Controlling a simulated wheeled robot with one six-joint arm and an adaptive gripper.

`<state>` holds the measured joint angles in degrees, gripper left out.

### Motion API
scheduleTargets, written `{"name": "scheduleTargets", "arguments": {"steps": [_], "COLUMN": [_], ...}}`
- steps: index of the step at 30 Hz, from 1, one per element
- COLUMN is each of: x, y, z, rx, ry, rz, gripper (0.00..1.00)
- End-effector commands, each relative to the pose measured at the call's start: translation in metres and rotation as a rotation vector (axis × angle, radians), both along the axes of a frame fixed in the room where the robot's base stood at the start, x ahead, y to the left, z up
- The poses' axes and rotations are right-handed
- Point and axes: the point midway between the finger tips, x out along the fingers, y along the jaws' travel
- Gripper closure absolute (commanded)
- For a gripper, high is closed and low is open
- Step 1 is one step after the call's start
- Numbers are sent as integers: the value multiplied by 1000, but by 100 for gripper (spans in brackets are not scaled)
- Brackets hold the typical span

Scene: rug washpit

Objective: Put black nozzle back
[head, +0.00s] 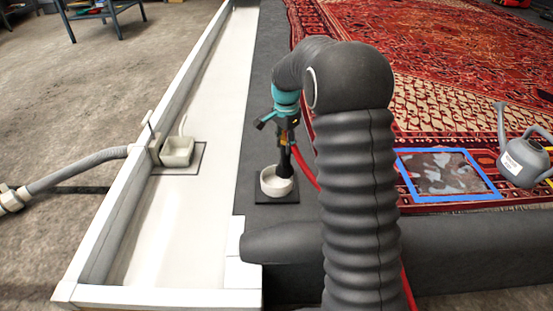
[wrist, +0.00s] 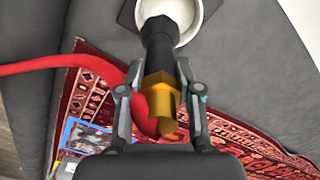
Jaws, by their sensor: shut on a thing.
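The black nozzle (wrist: 159,48) has a brass fitting (wrist: 160,92) and a red hose (wrist: 62,63) running from it. My gripper (wrist: 154,88) is shut on the nozzle at its brass part. In the head view my gripper (head: 284,128) points down, with the nozzle (head: 283,165) hanging below it. The nozzle's tip is at the white round cup (head: 278,187), which stands on a dark square plate (head: 262,198). In the wrist view the tip overlaps the cup's opening (wrist: 184,10). Whether the tip touches the cup's bottom is hidden.
A red patterned rug (head: 450,50) lies to the right, with a blue-framed patch (head: 447,197) and a grey watering can (head: 522,160) on it. A white channel (head: 190,90) with a small square box (head: 177,152) runs at left. A grey hose (head: 80,166) joins the channel's outer wall.

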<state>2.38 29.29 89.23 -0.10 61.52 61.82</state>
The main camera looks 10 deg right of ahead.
Motion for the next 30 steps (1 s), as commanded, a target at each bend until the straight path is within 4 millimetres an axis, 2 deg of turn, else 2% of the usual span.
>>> {"name": "scheduleTargets", "arguments": {"steps": [3, 7, 11, 19, 30], "x": [4, 6, 6, 5, 6], "y": [17, 25, 26, 25, 25], "z": [-10, -15, -21, -54, -58], "rx": [0, 0, 0, 0, 0], "ry": [-1, -1, 0, 0, -2], "rz": [2, 1, 0, 0, 0], "gripper": [100, 100, 100, 100, 100]}}
